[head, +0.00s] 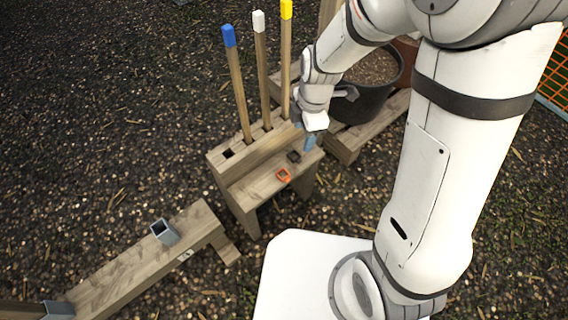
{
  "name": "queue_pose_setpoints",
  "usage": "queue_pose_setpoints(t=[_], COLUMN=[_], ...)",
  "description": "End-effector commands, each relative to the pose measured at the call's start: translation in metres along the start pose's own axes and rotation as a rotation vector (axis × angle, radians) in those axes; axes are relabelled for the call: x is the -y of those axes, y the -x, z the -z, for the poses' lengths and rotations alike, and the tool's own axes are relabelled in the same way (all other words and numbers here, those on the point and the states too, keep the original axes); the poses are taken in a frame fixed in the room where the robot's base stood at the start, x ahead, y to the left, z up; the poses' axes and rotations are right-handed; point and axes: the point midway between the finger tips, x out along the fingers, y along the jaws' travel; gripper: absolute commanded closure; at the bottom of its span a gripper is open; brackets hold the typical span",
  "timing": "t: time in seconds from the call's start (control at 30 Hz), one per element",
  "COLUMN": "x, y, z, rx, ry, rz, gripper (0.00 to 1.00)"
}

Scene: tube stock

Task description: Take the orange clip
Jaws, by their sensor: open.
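The orange clip (283,175) is a small square piece lying on the lower step of a wooden stand (252,187). A dark clip (294,156) lies just behind it on the same step. My gripper (309,142) is above the right end of the stand, behind and to the right of the orange clip. It is open, with its bluish fingers pointing down. It is apart from the orange clip. My wrist hides part of the fingers.
Stakes with blue (228,36), white (259,21) and yellow (286,9) tops stand upright in the back of the stand. A dark pot (352,108) stands behind my wrist. A low wooden beam (130,270) with a grey bracket (164,233) lies at lower left.

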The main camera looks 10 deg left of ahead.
Motion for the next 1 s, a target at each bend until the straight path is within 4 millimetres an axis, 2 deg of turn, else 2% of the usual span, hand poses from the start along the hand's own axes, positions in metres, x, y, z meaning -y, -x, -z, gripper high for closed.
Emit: queue_pose_setpoints(t=[0.03, 0.1, 0.2, 0.4, 0.67, 0.9, 1.0], x=[-0.003, -0.006, -0.009, -0.010, -0.007, -0.001, -0.001], y=[-0.041, -0.069, -0.095, -0.120, -0.143, -0.179, -0.187], z=[0.006, 0.015, 0.023, 0.029, 0.030, 0.034, 0.034], rx=[-0.003, -0.008, -0.013, -0.018, -0.017, -0.017, -0.017], ry=[0.094, 0.214, 0.336, 0.427, 0.429, 0.427, 0.427], rz=[0.019, 0.032, 0.045, 0.055, 0.054, 0.055, 0.054], gripper=[0.44, 0.44, 0.44, 0.44, 0.44, 0.44, 0.44])
